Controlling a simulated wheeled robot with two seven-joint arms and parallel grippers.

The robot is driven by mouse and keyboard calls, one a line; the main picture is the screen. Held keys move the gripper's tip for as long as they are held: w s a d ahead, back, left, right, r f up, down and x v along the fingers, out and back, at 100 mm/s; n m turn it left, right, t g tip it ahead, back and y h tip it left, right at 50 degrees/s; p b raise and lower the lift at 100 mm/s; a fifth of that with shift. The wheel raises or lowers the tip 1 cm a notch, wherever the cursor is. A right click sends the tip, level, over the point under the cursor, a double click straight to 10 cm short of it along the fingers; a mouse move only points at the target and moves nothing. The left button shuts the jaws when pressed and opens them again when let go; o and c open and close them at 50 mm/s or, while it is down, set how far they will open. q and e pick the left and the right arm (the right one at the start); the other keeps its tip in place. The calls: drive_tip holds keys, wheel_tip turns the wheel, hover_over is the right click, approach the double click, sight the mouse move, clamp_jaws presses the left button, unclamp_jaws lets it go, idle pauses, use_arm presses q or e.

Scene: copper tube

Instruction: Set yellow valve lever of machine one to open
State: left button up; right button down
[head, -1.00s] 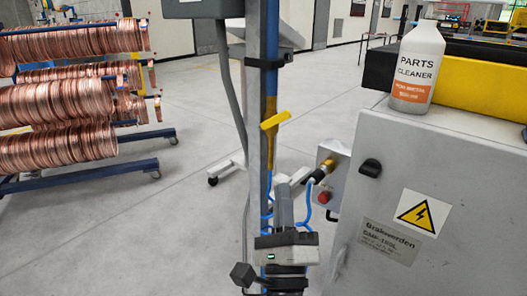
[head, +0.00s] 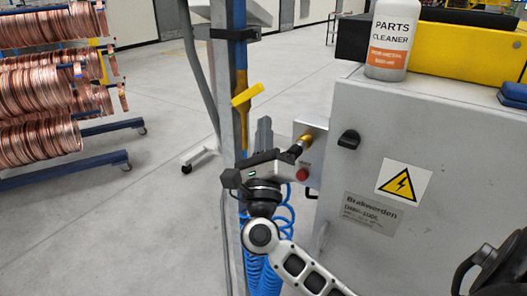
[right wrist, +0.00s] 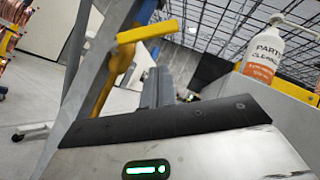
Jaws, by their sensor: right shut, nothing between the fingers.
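The yellow valve lever (head: 247,95) sits on a blue pipe along a grey post (head: 225,130) in the middle of the head view. It is tilted, its right end higher. In the right wrist view the lever (right wrist: 146,33) shows at upper left, beyond the gripper. My right gripper (head: 264,126) is shut and empty, its fingers pointing up, just below and right of the lever. A gap shows between them in the head view. The fingers also show in the right wrist view (right wrist: 157,88). My left gripper is not in view.
A grey machine cabinet (head: 335,230) stands at right, with a black knob (head: 349,139) and a warning sign (head: 403,182). A parts cleaner bottle (head: 391,40) stands on it. Blue coiled hose (head: 262,272) hangs below the gripper. Racks of copper coils (head: 40,100) stand at left.

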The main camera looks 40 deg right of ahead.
sight(248, 95)
use_arm(q)
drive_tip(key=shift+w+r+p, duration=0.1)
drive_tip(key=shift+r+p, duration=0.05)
drive_tip(key=shift+p, duration=0.2)
use_arm(e)
drive_tip(key=w+r, duration=0.1)
drive_tip(key=w+a+r, duration=0.1)
drive_tip(key=r, duration=0.1)
use_arm(q)
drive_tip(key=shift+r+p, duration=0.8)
drive_tip(key=shift+p, duration=0.35)
use_arm(e)
drive_tip(key=shift+r+n+y, duration=0.3)
drive_tip(key=shift+n+y, duration=0.1)
drive_tip(key=shift+n, duration=0.2)
